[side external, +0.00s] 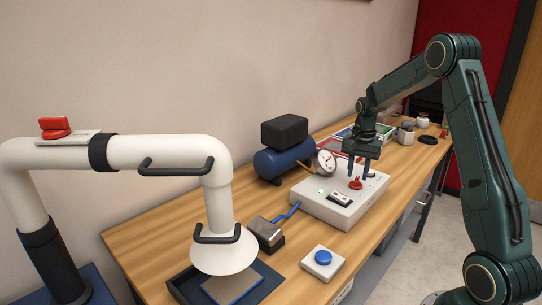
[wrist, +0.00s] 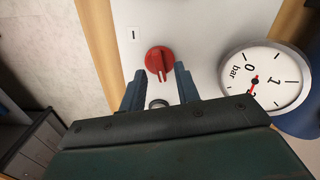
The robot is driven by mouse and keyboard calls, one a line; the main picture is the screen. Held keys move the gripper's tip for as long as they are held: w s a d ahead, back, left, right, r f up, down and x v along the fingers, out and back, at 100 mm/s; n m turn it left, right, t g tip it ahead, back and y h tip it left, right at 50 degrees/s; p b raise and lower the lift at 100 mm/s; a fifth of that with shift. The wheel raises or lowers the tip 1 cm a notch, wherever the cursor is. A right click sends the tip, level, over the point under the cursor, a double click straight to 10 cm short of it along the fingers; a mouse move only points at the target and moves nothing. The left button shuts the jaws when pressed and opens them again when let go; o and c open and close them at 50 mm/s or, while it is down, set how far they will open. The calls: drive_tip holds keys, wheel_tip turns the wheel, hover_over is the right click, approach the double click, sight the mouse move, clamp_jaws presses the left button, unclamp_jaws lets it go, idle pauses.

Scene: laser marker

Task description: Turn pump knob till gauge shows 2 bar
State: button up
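The red pump knob (side external: 356,184) sits on top of the light grey control box (side external: 325,208); it also shows in the wrist view (wrist: 159,60). My gripper (side external: 358,174) is open, pointing down above the knob. In the wrist view my gripper (wrist: 160,70) has one finger on each side of the knob's near part, with gaps; I see no contact. The round white gauge (side external: 326,162) stands behind the box. In the wrist view the gauge (wrist: 284,88) shows "0", "1" and "bar" and a red needle; my gripper hides its lower edge, so I cannot read the value surely.
A blue compressor tank (side external: 268,166) with a black block (side external: 284,131) stands beside the gauge. A black switch (side external: 340,200) is on the box. A blue button (side external: 323,257), a pedal-like block (side external: 266,234) and a white hood (side external: 218,254) stand toward the front.

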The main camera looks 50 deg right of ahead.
sight(356, 179)
wheel_tip(356, 179, up, 12)
idle(0.6)
drive_tip(key=shift+r, duration=0.1)
drive_tip(key=s+a+r+n+t, duration=0.1)
drive_tip(key=s+a+r+n, duration=0.25)
drive_tip(key=a, duration=0.55)
drive_tip(key=s+a+r+n+t, duration=0.1)
drive_tip(key=s+a+r+n, duration=0.25)
drive_tip(key=a, duration=0.55)
drive_tip(key=s+a+f+n+t, duration=0.3)
drive_tip(key=s+a+n, duration=0.5)
drive_tip(key=s+a, duration=0.3)
drive_tip(key=shift+s+t, duration=0.3)
drive_tip(key=shift+s, duration=1.3)
